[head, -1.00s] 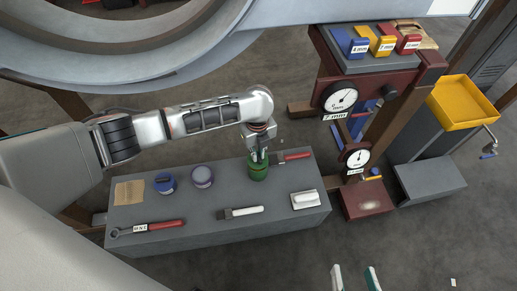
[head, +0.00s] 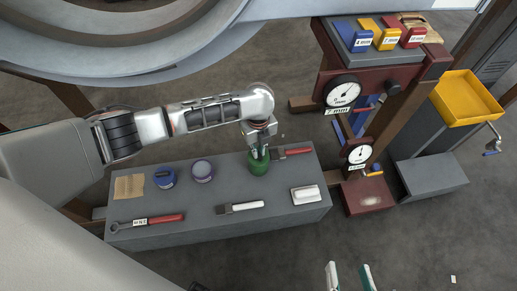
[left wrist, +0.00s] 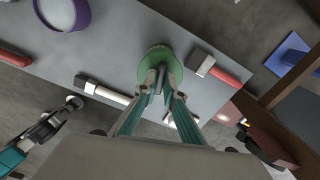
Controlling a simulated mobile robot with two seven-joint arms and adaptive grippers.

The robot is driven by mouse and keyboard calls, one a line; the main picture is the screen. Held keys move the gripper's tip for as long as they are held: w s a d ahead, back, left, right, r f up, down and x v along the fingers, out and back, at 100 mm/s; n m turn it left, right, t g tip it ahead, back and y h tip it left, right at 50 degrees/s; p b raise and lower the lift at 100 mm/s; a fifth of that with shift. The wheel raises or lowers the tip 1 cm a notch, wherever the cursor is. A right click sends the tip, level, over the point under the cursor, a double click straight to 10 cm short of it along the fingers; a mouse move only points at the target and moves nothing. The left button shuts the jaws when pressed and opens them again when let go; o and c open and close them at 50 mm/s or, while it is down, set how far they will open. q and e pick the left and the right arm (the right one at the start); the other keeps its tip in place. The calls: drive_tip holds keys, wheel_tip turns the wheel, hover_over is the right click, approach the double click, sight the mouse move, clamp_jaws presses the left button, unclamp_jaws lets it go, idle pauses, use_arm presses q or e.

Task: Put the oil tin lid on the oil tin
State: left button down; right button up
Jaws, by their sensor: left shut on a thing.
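The green oil tin (head: 259,168) stands on the grey bench top, right of the middle. My left gripper (head: 260,153) is directly above it, pointing down, with its fingers close together at the tin's top. In the left wrist view the fingertips (left wrist: 161,78) are shut on the middle of a round green top, which I take to be the oil tin lid (left wrist: 152,58). I cannot tell whether the lid is fully seated on the tin. My right gripper (head: 350,277) is at the bottom edge of the head view, its fingers apart and empty.
A blue tin (head: 164,178) and a purple-rimmed tin (head: 202,171) stand left. A red-handled tool (head: 297,151) lies close right of the green tin. A white-handled brush (head: 240,207), white block (head: 305,195) and wrench (head: 160,219) lie nearer. A gauge stand (head: 357,153) is right.

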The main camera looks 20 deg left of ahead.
use_arm(q)
drive_tip(key=shift+f, duration=0.5)
use_arm(e)
drive_tip(key=shift+s+f, duration=0.1)
drive_tip(key=shift+f, duration=0.2)
use_arm(q)
drive_tip(key=c, duration=2)
unclamp_jaws()
drive_tip(key=shift+c, duration=0.2)
wheel_tip(320, 180, up, 12)
